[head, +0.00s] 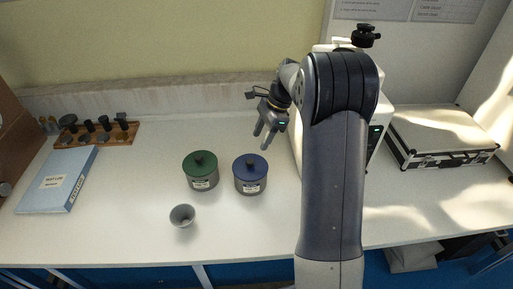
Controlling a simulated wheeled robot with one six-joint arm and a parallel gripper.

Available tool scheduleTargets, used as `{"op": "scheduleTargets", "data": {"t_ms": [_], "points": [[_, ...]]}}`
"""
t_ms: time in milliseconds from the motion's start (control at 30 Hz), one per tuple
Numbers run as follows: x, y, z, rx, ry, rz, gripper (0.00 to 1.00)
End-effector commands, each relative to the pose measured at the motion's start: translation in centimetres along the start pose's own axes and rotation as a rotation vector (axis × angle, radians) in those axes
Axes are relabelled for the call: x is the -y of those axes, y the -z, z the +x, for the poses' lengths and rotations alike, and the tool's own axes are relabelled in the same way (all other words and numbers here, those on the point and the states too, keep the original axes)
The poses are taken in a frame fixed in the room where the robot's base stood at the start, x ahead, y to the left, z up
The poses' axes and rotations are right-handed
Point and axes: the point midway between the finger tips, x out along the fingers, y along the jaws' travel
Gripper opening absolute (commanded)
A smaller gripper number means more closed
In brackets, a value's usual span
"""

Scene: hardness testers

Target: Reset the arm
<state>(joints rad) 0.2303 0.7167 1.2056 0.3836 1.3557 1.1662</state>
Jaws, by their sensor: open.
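My gripper (266,136) hangs in the air above the white bench, pointing down, with its fingers apart and nothing seen between them. In the picture it shows just above and to the right of the blue-lidded pot. My arm rises from the bottom edge and bends at the top. It hides much of a white machine (376,132) behind it.
A green-lidded pot (201,171), a blue-lidded pot (250,175) and a small grey cup (182,215) stand on the bench (120,232). A blue binder (58,180) and a wooden rack (84,139) are left. A silver case (440,138) lies right.

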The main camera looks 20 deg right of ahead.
Motion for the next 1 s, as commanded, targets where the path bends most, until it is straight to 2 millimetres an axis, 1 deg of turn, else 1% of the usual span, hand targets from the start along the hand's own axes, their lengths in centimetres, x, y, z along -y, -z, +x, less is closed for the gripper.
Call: {"op": "scheduleTargets", "data": {"t_ms": [33, 100, 200, 467, 567, 667, 767, 1000], "points": [[0.0, 0.0, -0.6, -0.001, 0.002, -0.001, 0.49], [0.0, 0.0, -1.0, -0.001, 0.001, -0.001, 0.49], [0.0, 0.0, -1.3, 0.0, -0.001, -0.001, 0.49], [0.0, 0.0, -1.3, 0.0, -0.001, -0.001, 0.49], [0.0, 0.0, -1.0, 0.0, -0.001, -0.001, 0.49], [0.0, -0.1, -0.1, 0.001, -0.003, 0.0, 0.49], [-0.1, -0.1, 1.5, 0.002, -0.005, 0.0, 0.49], [-0.1, -0.1, 6.0, 0.001, -0.005, 0.0, 0.49]]}}
